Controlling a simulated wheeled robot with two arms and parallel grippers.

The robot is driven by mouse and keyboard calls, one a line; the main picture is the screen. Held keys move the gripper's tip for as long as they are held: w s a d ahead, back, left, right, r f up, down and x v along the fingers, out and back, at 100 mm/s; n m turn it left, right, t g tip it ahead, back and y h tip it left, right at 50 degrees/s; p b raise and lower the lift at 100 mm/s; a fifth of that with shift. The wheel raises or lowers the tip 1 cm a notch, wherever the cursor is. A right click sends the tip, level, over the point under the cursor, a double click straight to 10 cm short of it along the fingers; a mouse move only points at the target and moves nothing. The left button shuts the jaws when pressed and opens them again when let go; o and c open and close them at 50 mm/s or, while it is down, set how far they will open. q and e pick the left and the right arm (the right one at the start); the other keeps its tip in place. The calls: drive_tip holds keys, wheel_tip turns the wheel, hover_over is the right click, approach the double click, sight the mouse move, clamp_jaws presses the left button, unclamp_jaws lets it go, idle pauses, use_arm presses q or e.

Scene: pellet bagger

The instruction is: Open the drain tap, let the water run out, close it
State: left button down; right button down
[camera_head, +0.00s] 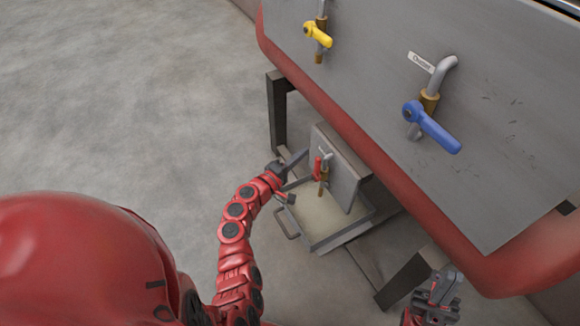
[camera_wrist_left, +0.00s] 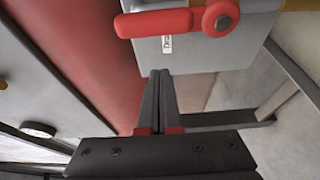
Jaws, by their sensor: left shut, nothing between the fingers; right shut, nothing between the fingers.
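The drain tap has a red lever handle (camera_head: 317,168) and a brass body (camera_head: 324,176), on a small grey plate (camera_head: 346,178) under the machine. In the head view the lever looks roughly upright beside the pipe. In the left wrist view the red lever (camera_wrist_left: 165,22) lies across the top above a partly hidden "Drain" label (camera_wrist_left: 167,44). My left gripper (camera_head: 303,155) is shut and empty, its fingertips (camera_wrist_left: 160,74) just short of the lever and apart from it. My right gripper (camera_head: 443,285) is shut and empty at lower right. I see no water stream.
A shallow tray (camera_head: 348,233) with a handle stands on the floor below the tap. Above are a yellow-handled tap (camera_head: 318,35) and a blue-handled tap (camera_head: 432,127) on the grey panel. The red machine edge (camera_head: 340,115) overhangs the drain. Floor at left is clear.

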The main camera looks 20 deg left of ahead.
sight(317, 169)
use_arm(q)
drive_tip(key=shift+s+d, duration=1.3)
drive_tip(key=shift+d, duration=0.3)
